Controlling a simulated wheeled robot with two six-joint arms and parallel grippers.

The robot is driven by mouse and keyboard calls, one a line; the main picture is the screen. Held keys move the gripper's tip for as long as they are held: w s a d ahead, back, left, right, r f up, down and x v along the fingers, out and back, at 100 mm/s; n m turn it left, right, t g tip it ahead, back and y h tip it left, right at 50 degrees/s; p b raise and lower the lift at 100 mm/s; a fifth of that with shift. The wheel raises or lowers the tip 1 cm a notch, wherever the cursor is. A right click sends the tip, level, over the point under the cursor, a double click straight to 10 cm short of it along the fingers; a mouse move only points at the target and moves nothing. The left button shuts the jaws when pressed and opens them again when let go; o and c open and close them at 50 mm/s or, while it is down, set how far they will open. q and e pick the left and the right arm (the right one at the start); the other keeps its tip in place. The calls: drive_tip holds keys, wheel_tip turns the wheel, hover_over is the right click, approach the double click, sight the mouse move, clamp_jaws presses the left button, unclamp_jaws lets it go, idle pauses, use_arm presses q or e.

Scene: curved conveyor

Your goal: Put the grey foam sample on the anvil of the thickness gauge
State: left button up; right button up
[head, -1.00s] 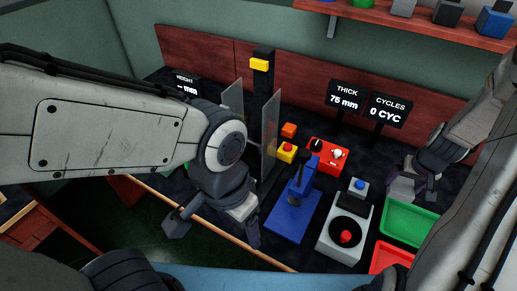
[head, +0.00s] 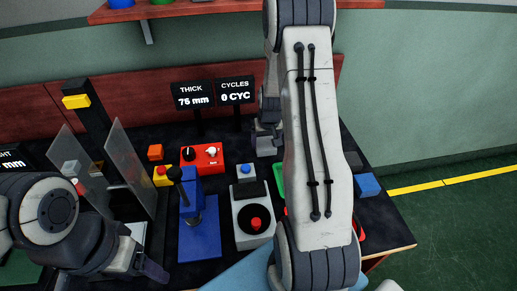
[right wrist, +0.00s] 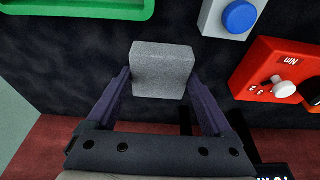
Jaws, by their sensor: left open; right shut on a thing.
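The grey foam sample (right wrist: 162,68) is a speckled block between the fingers of my right gripper (right wrist: 160,88) in the right wrist view. That gripper is shut on it. In the head view the sample (head: 265,146) shows at the back of the bench, partly hidden by my right arm; my right gripper (head: 265,132) is there too. The thickness gauge (head: 200,240) is a blue stand with a black lever, left of the middle. Its anvil cannot be clearly made out. My left gripper (head: 115,262) is open at the lower left, partly hidden by its wrist.
A white machine (head: 239,225) with a black disc and red knob stands right of the gauge. A red control box (head: 203,157) is behind it. A green tray (right wrist: 80,8) is beside the sample. Clear panels (head: 130,165) stand at left. A blue block (head: 367,184) is at right.

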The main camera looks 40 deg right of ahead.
drive_tip(key=shift+w+a+f, duration=0.3)
drive_tip(key=shift+w, duration=0.15)
drive_tip(key=shift+w+a+f, duration=0.25)
drive_tip(key=shift+w, duration=0.15)
drive_tip(key=shift+s+a+x, duration=0.1)
drive_tip(key=shift+s+x, duration=0.1)
drive_tip(key=shift+x, duration=0.85)
drive_tip(key=shift+s+a+x, duration=0.15)
drive_tip(key=shift+x, duration=0.85)
drive_tip(key=shift+f, duration=0.15)
drive_tip(key=shift+f, duration=0.15)
drive_tip(key=o, duration=1.2)
